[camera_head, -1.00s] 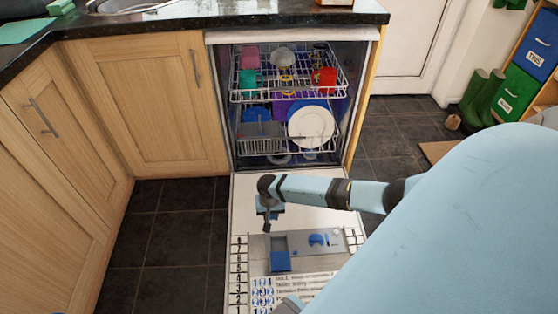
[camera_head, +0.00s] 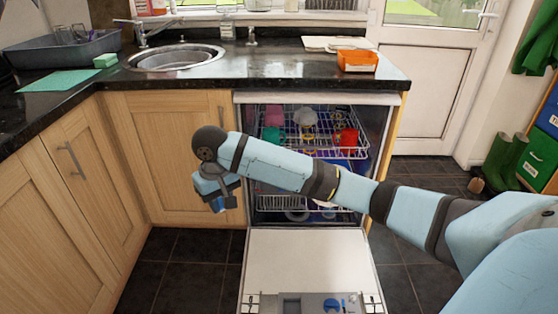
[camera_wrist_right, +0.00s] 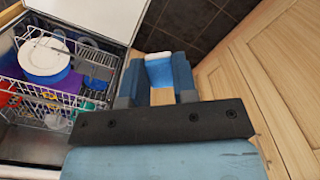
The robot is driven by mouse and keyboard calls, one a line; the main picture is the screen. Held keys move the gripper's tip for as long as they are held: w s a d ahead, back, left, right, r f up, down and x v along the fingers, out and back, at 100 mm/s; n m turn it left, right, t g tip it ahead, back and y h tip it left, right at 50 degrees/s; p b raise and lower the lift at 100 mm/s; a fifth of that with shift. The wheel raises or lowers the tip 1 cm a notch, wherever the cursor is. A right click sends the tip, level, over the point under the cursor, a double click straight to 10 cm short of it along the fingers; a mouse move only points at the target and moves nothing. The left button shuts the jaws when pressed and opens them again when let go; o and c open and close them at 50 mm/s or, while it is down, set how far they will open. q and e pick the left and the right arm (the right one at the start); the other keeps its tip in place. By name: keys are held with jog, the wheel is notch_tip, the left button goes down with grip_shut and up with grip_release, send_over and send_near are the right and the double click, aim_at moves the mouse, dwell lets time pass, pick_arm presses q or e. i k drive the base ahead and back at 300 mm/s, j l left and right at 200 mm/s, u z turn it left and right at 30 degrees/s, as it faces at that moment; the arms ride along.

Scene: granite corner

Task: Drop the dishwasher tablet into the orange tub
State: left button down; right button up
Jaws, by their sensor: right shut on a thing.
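The orange tub (camera_head: 357,60) stands on the dark worktop near its right end, above the dishwasher. My right gripper (camera_head: 217,204) hangs in front of the wooden cupboard door, left of the open dishwasher and lower than the worktop. In the right wrist view, its two blue fingers are shut on the dishwasher tablet (camera_wrist_right: 158,70), a small blue block with a white top. In the head view I cannot make out the tablet from the blue fingers. The tub is well away from the gripper, up and to the right. My left gripper is not in view.
The dishwasher door (camera_head: 307,258) is folded down, with loaded racks (camera_head: 335,150) behind it. The black worktop (camera_head: 300,68) edge lies above my gripper. A sink (camera_head: 175,58), a white board (camera_head: 337,43) and a grey basin (camera_head: 65,55) are on the worktop. Clear worktop lies left of the tub.

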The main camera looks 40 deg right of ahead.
aim_at(367, 67)
jog(key=z, duration=1.7)
